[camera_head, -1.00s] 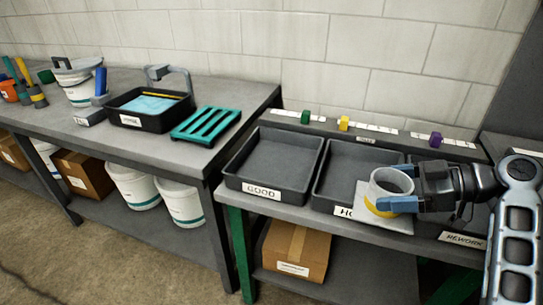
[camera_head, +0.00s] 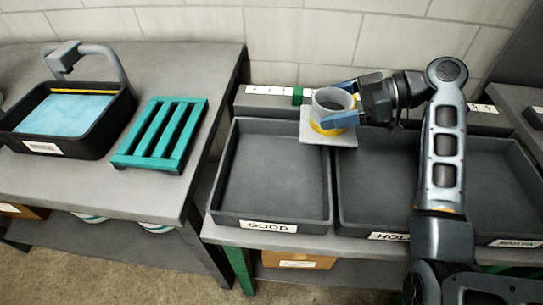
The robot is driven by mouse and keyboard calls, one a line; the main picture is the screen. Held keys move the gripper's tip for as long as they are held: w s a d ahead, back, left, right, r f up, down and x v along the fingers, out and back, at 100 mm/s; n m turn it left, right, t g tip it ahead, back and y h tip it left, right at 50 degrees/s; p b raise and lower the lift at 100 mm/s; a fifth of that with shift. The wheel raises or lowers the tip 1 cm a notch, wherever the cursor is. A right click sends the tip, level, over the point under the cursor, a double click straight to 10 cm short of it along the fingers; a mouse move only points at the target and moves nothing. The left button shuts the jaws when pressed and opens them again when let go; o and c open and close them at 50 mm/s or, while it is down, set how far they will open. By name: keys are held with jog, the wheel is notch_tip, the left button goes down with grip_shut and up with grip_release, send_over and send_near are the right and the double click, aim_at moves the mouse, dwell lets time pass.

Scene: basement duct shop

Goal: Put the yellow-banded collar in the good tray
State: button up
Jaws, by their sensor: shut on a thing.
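The yellow-banded collar (camera_head: 332,103) is a grey-white round tube on a square flange, with a yellow band low on its side. My gripper (camera_head: 341,105) is shut on it, with blue fingertips on the tube. The collar is held above the far right corner of the good tray, near the wall it shares with the hold tray. The good tray (camera_head: 270,219) is a dark, shallow tray with a GOOD label on its front. Its visible floor is empty.
The hold tray (camera_head: 372,227) stands to the right, partly hidden by my arm. A green slatted rack (camera_head: 161,135) and a dark basin with blue liquid (camera_head: 60,116) stand on the left bench. A green block (camera_head: 297,95) sits on the ledge behind the trays.

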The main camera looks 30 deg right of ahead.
jog(key=a+f, duration=0.2)
jog(key=a, duration=0.1)
jog(key=a+f+p, duration=0.1)
jog(key=a+f, duration=0.1)
jog(key=a, duration=0.2)
jog(key=a+f+p, duration=0.1)
jog(key=a+f, duration=0.1)
jog(key=a, duration=0.1)
jog(key=shift+s+a+f, duration=0.2)
jog(key=shift+s+a, duration=0.15)
jog(key=shift+f+p, duration=0.4)
jog(key=shift+f, duration=1.65)
jog(key=shift+f, duration=0.2)
jog(key=o, duration=0.9)
jog(key=shift+r, duration=0.1)
jog(key=shift+r, duration=0.1)
jog(key=b+v, duration=0.1)
jog(key=v, duration=1.1)
jog(key=shift+r+b, duration=0.1)
jog(key=shift+b, duration=0.3)
